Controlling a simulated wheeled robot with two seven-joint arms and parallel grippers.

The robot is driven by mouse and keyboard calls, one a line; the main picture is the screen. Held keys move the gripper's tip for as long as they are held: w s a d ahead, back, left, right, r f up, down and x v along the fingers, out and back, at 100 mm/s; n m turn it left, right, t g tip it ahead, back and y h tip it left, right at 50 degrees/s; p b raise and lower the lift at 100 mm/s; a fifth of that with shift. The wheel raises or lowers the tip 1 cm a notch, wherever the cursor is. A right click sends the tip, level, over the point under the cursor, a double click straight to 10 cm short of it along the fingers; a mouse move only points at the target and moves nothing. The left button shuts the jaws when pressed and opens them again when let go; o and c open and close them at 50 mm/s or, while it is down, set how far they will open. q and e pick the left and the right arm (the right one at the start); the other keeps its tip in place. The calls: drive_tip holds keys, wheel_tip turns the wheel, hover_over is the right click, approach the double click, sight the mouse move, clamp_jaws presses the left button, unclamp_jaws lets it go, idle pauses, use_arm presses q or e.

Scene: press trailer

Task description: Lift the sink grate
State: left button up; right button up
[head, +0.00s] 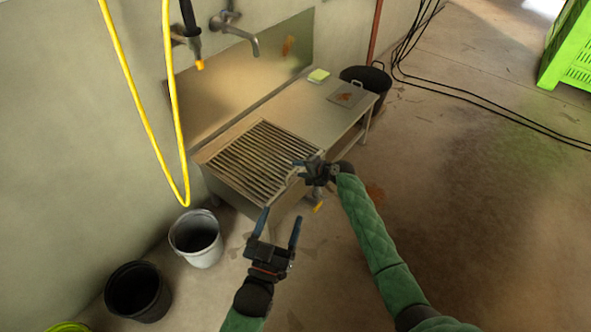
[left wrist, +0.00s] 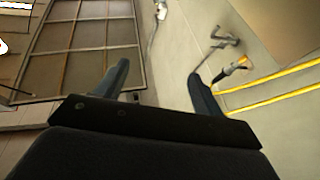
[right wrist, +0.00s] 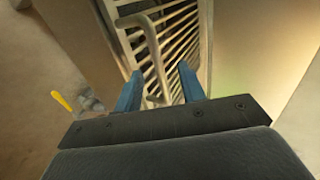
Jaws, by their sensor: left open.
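The sink grate (head: 258,162), a slatted metal panel, lies over the basin at the near end of the steel sink unit. In the right wrist view its slats (right wrist: 165,38) show beyond a pale bent metal handle (right wrist: 152,48). My right gripper (head: 306,164) is at the grate's right edge. Its blue fingers are apart, and the handle's lower end shows between the fingertips in the right wrist view (right wrist: 159,78); I see no clear contact. My left gripper (head: 279,222) is open and empty, in front of and below the sink's near corner.
A grey bucket (head: 196,240) and a black bucket (head: 137,291) stand on the floor at left. A yellow hose (head: 139,97) hangs by the wall. A tap (head: 241,33) is above the sink. A sponge (head: 318,75) lies on the drainboard (head: 311,103). The floor at right is mostly clear.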

sight(296, 169)
drive_tip(key=shift+b+x, duration=0.3)
drive_tip(key=shift+x, duration=0.45)
use_arm(q)
drive_tip(key=s+a+r+t+h, duration=0.1)
drive_tip(key=s+r+t, duration=0.2)
drive_tip(key=r, duration=0.9)
drive_tip(key=shift+s+a+r+t+h+b, duration=0.25)
drive_tip(key=shift+r+t+h+b, duration=0.1)
drive_tip(key=shift+t, duration=0.65)
use_arm(e)
drive_tip(key=shift+w+a+f, duration=0.35)
drive_tip(key=shift+a+f, duration=0.05)
drive_tip(key=shift+a, duration=0.1)
clamp_jaws()
use_arm(q)
drive_tip(key=shift+w, duration=0.1)
